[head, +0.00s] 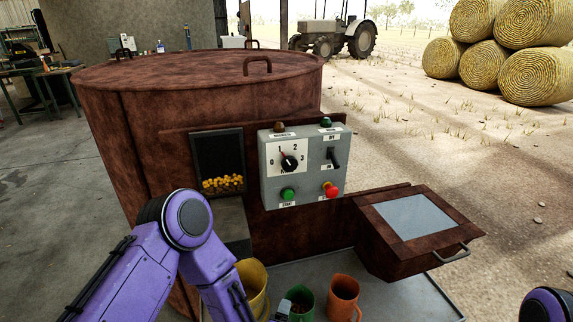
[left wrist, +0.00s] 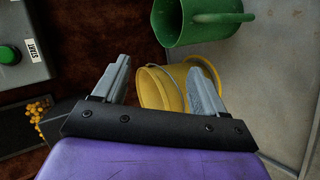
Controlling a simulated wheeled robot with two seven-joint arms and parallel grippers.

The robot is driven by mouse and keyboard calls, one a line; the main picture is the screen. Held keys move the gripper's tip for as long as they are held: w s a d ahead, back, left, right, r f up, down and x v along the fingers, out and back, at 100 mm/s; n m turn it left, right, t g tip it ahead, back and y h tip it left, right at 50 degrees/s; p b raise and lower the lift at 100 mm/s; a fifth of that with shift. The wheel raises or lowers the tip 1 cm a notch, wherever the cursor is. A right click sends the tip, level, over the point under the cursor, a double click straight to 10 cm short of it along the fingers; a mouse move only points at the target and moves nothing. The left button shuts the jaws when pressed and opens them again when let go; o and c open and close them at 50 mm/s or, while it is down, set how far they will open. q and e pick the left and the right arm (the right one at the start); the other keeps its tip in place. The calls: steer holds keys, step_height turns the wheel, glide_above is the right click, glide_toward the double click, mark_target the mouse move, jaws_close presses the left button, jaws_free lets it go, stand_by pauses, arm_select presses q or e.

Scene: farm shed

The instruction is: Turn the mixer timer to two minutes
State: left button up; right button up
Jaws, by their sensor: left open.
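The mixer's grey control box (head: 327,160) is on the front of the rusty mixer tub. Its black timer knob (head: 290,162) sits on a white dial marked 0, 1, 2, 3; the knob's exact setting is too small to read surely. Below are a green start button (head: 288,194), also in the left wrist view (left wrist: 8,55), and a red button (head: 331,190). A black lever switch (head: 335,157) is at the right. My left gripper (left wrist: 158,68) is open and empty, over the yellow bucket, low and away from the knob. My right gripper is out of view.
A rusty box with a handle (head: 420,220) juts out at the right. A window (head: 218,158) shows yellow pieces inside. Space before the panel is open.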

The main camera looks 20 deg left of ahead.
arm_select(q)
steer(key=w+d+r+n+t+y, duration=0.25)
steer(key=w+r+n, duration=0.45)
steer(key=r, duration=0.4)
steer(key=n+y+p, duration=0.1)
steer(key=n+y, duration=0.5)
steer(key=n, duration=1.2)
glide_toward(291, 167)
steer(key=shift+t, duration=0.35)
steer(key=p+x, duration=0.4)
steer(key=x, duration=0.3)
steer(key=shift+w+a, duration=0.1)
steer(key=shift+a, duration=0.25)
steer(key=shift+w+a, duration=0.2)
steer(key=shift+w, duration=0.1)
steer(key=shift+w+f, duration=0.1)
steer(key=c, duration=1)
